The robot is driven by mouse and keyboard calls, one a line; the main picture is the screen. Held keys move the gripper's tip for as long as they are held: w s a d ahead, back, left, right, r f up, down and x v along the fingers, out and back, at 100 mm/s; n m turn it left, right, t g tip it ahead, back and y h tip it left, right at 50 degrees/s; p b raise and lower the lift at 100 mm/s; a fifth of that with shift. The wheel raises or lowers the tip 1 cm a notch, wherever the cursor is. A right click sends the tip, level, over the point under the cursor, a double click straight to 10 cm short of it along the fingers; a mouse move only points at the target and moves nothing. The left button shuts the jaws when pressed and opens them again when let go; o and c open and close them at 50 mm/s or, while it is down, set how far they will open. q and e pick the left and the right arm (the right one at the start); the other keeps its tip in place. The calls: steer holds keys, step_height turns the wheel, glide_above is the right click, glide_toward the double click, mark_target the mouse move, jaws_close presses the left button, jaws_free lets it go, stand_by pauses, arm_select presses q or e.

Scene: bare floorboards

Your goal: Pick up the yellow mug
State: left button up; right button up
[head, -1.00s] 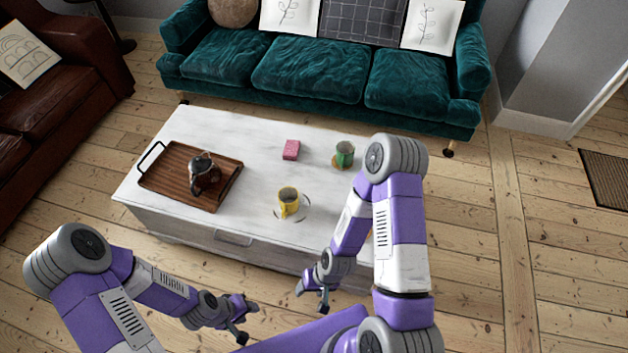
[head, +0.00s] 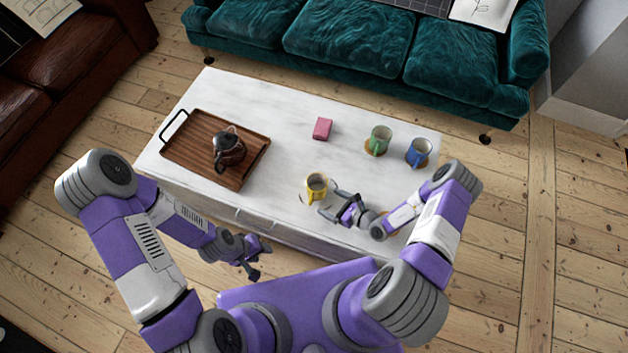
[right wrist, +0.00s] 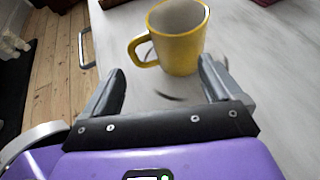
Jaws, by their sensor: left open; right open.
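The yellow mug (head: 316,188) stands upright on the white table (head: 280,130) near its front edge. My right gripper (head: 340,205) is open and empty just to the right of the mug, low over the tabletop. In the right wrist view the mug (right wrist: 178,38) is straight ahead, slightly beyond the open fingertips (right wrist: 162,75), with its handle to the left. My left gripper (head: 260,260) is open and empty in front of the table's front side, away from the mug.
A wooden tray (head: 185,155) with a dark teapot (head: 228,148) is at the table's left. A pink box (head: 322,129), a green mug (head: 379,140) and a blue mug (head: 419,152) stand farther back. A teal sofa (head: 350,45) is behind the table.

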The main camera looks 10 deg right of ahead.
mark_target(324, 192)
steer(key=w, duration=0.1)
steer(key=w+d+f+m+t+h, duration=0.1)
steer(key=shift+w+f+b, duration=0.15)
steer(key=shift+w+b, duration=0.15)
steer(key=shift+w, duration=0.05)
steer(key=b+x, duration=0.2)
steer(key=x, duration=0.3)
steer(key=shift+w+a, duration=0.25)
steer(key=shift+a, duration=0.1)
steer(key=c, duration=1)
